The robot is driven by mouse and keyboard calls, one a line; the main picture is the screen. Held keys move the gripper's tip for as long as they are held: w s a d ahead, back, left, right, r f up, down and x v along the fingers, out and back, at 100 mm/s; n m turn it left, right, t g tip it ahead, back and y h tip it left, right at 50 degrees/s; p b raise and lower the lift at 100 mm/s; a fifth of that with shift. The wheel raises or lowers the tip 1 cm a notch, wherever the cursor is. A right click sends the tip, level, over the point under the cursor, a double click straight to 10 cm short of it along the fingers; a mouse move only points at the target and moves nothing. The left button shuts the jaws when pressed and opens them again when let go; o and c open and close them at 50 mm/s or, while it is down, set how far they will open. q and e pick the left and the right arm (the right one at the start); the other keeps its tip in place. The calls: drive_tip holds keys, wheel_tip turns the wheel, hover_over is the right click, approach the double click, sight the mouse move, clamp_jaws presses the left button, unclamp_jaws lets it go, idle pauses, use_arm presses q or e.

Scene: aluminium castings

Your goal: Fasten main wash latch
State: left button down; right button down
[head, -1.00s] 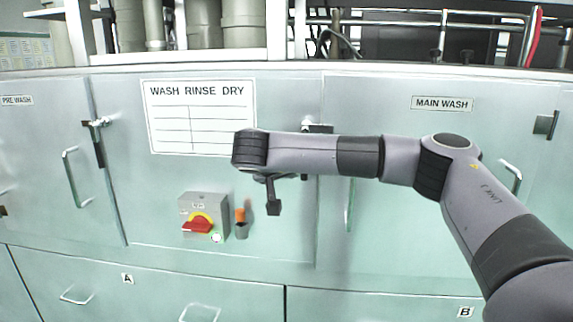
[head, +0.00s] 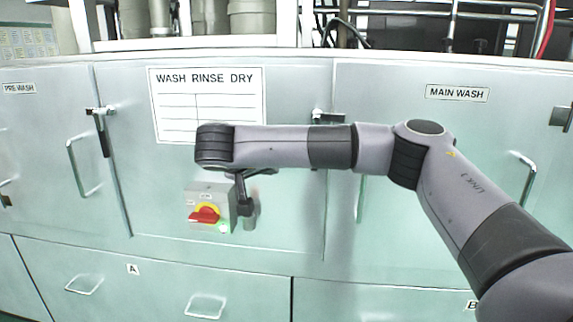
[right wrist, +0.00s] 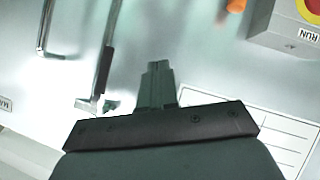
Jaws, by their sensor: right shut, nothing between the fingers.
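The main wash latch (head: 328,117) sits on the seam at the left edge of the main wash door (head: 420,150), partly hidden behind my right arm. In the right wrist view, turned upside down, the latch (right wrist: 95,102) shows with its dark lever (right wrist: 106,65) along the seam, hanging down from the latch. I cannot tell whether it is engaged. My right gripper (head: 246,210) is shut and empty, left of the latch and lower, in front of the middle panel. In the wrist view the shut fingers (right wrist: 157,68) are apart from the lever. My left gripper is not in view.
A switch box (head: 208,208) with a red knob is beside my right gripper. An orange item (right wrist: 236,5) shows near it in the wrist view. Door handles (head: 528,180) stick out. The pre wash latch (head: 99,112) is at the left. Drawers lie below.

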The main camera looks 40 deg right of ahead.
drive_tip(key=s+a+b, duration=0.1)
drive_tip(key=a, duration=0.5)
drive_tip(key=shift+s+a+r, duration=0.2)
